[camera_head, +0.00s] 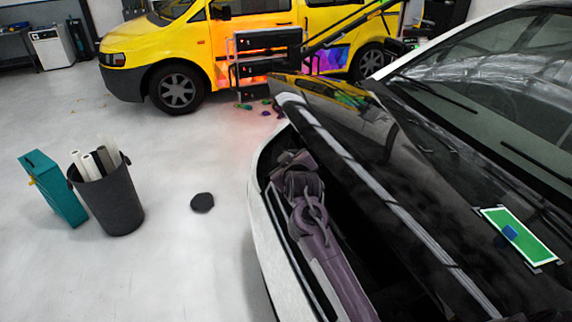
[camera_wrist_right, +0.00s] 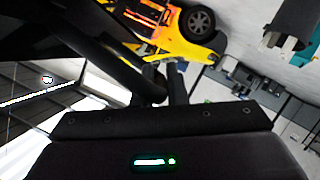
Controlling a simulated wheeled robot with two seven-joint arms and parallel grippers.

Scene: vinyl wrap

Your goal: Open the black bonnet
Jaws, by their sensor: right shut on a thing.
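The black bonnet (camera_head: 365,137) of the white car is raised at its front edge, with a dark gap between it and the car's front. A grey-purple arm of mine (camera_head: 318,225) reaches along this gap from the bottom, below the bonnet's pale edge. In the right wrist view my right gripper (camera_wrist_right: 166,84) is shut on a dark edge, which appears to be the bonnet's. The dark bonnet underside (camera_wrist_right: 105,45) slants across the upper left there. The exact contact is hidden in the head view. My left gripper is not in view.
A green card with a blue patch (camera_head: 524,238) lies on the bonnet. A yellow van (camera_head: 135,52) stands behind, with a dark rack (camera_head: 265,45) before it. A bin with rolls (camera_head: 112,200), a teal box (camera_head: 55,190) and a dark lump (camera_head: 202,202) are on the floor.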

